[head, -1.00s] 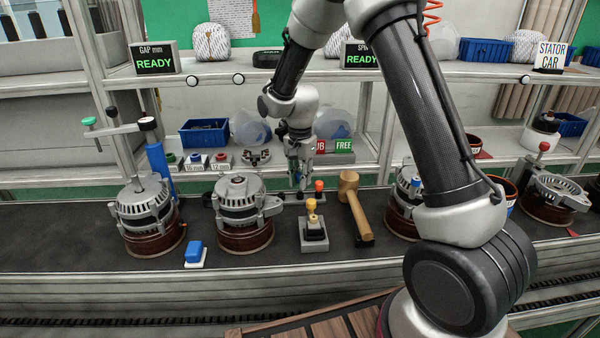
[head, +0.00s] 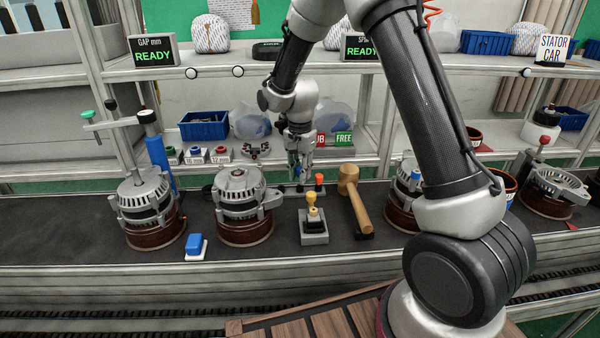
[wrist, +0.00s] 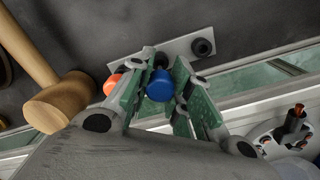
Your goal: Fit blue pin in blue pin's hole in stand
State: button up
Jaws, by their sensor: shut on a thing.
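My gripper (wrist: 156,92) is shut on the blue pin. The blue pin's round blue head (wrist: 159,86) shows between the green finger pads in the wrist view, with a dark shaft beyond it. The stand (wrist: 180,47) is a pale grey plate with a dark ringed hole near one end. The blue pin is over the plate between this hole and an orange-headed pin (wrist: 112,84). I cannot tell whether its tip is in a hole. In the head view, my gripper (head: 301,180) is at the belt's back edge, just left of the orange pin (head: 320,179).
A wooden mallet (head: 352,200) lies to the right of the stand. A grey block with a yellow-topped tool (head: 313,225) stands in front. Alternators (head: 240,200) stand left and right. A blue-and-white block (head: 196,246) lies at the front left. A shelf rail runs behind.

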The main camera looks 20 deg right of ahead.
aim_at(300, 167)
jog(key=shift+f, duration=1.4)
jog(key=o, duration=0.9)
notch_tip(300, 167, up, 12)
dwell(0.5)
